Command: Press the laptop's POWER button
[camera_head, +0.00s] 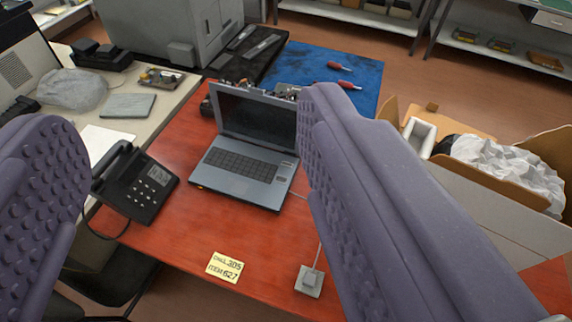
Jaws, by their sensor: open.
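A grey laptop (237,177) stands open on the red table, its dark screen (257,118) tilted back. My right finger hides part of the screen's right edge. Small dark marks show on the deck right of the keyboard; I cannot read a POWER label or tell which is the button. A small grey block on a square plate (308,281) lies near the table's front edge, with a thin cord running up behind my right finger. My gripper (185,115) is open and empty, its two purple studded fingers spread wide in the foreground, nearer the camera than the laptop.
A black desk phone (134,183) sits left of the laptop. A yellow label (225,267) lies on the red table (170,245). A blue mat (360,88) with red-handled tools is behind. A cardboard box (480,205) with crumpled white material stands right. The table in front of the laptop is mostly clear.

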